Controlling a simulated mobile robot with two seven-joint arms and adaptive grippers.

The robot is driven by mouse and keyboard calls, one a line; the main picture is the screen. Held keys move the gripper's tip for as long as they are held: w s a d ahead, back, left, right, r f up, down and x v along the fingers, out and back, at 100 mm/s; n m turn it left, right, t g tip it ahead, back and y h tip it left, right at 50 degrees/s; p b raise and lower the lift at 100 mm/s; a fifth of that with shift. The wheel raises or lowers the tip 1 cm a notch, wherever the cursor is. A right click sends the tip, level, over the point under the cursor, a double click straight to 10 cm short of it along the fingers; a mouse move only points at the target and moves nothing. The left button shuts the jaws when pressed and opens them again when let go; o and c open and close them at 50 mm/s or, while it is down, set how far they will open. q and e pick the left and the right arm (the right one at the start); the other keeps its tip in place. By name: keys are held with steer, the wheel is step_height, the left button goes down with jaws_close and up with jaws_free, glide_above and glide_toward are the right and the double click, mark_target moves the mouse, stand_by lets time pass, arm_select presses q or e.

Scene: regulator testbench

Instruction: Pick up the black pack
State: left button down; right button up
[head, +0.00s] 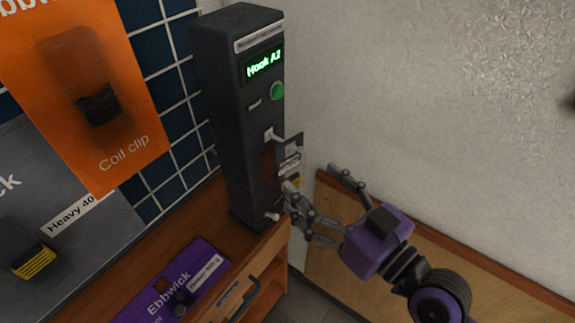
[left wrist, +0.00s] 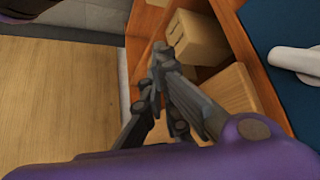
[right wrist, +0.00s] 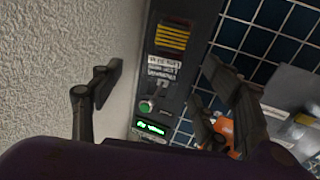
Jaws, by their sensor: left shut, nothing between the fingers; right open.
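No separate item is plainly a black pack. A black coil clip (head: 98,106) shows on the orange panel, and a yellow-and-black ribbed piece (right wrist: 172,37) sits in the dark upright device (head: 238,120). The right gripper is open and empty, beside the device's lower front. In the right wrist view its fingers (right wrist: 165,85) stand apart with the device between and beyond them. My left gripper (left wrist: 160,62) is shut and empty, seen only in the left wrist view.
The device has a green display, a green button (head: 278,91) and small levers. It stands on a wooden cabinet (head: 215,200) with a purple Ebbwick unit (head: 175,290) in front. A textured wall (head: 430,110) is close on the right. Cardboard boxes (left wrist: 197,38) sit on shelves.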

mark_target(294, 173)
steer(key=shift+x, duration=0.8)
steer(key=x, duration=0.2)
steer(key=p+x, duration=0.1)
steer(key=x, duration=0.1)
steer(key=shift+a+f, duration=0.1)
steer(key=shift+a, duration=0.4)
steer(key=shift+w+a+f, duration=0.15)
steer(key=shift+w+a, duration=0.05)
steer(key=shift+w, duration=0.1)
steer(key=shift+c, duration=0.4)
steer(key=c, duration=1.3)
